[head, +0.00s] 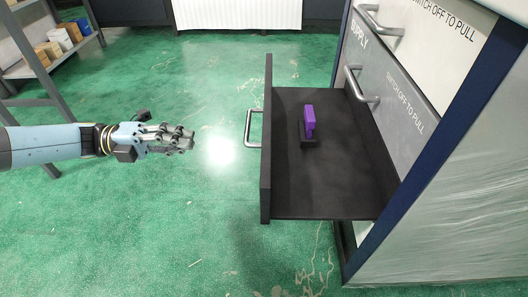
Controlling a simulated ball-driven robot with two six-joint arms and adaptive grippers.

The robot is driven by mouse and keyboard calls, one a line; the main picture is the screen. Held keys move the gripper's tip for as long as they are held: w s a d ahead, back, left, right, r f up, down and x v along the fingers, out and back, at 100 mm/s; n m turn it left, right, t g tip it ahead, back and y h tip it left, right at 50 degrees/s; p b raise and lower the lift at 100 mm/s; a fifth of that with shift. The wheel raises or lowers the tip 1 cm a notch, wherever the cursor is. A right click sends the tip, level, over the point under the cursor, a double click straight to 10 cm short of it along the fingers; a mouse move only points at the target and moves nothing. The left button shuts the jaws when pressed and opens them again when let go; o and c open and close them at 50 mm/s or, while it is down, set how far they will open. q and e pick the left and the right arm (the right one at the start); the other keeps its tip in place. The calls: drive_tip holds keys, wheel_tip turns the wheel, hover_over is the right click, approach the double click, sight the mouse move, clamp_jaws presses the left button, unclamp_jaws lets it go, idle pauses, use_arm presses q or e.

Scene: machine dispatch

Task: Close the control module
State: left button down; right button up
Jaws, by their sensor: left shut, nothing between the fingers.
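The control module is a black drawer (345,195) pulled out to the left from a cabinet (385,120) on the right. Its front panel (266,190) stands upright at the left end, with a silver handle (249,130) on its outer side. A purple block (309,118) stands in a small black holder on the drawer floor. My left gripper (192,139) is shut and empty, pointing right toward the handle, with a gap between them. My right gripper is not in view.
The cabinet's other fronts carry silver handles (360,84) and printed labels. A metal shelf (55,62) with small boxes stands at the upper left. A white radiator-like panel (237,14) is at the back. Green floor (150,235) is clear left of the drawer.

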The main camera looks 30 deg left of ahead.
use_arm(q)
drive_tip(key=b+x, duration=0.2)
drive_tip(key=x, duration=1.1)
drive_tip(key=shift+w+b, duration=0.2)
drive_tip(key=shift+b, duration=0.15)
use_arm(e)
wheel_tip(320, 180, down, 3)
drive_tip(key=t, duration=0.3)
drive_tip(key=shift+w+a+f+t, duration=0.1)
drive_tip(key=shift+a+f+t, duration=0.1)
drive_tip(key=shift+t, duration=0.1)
use_arm(q)
drive_tip(key=shift+d+r, duration=0.15)
drive_tip(key=shift+d, duration=0.05)
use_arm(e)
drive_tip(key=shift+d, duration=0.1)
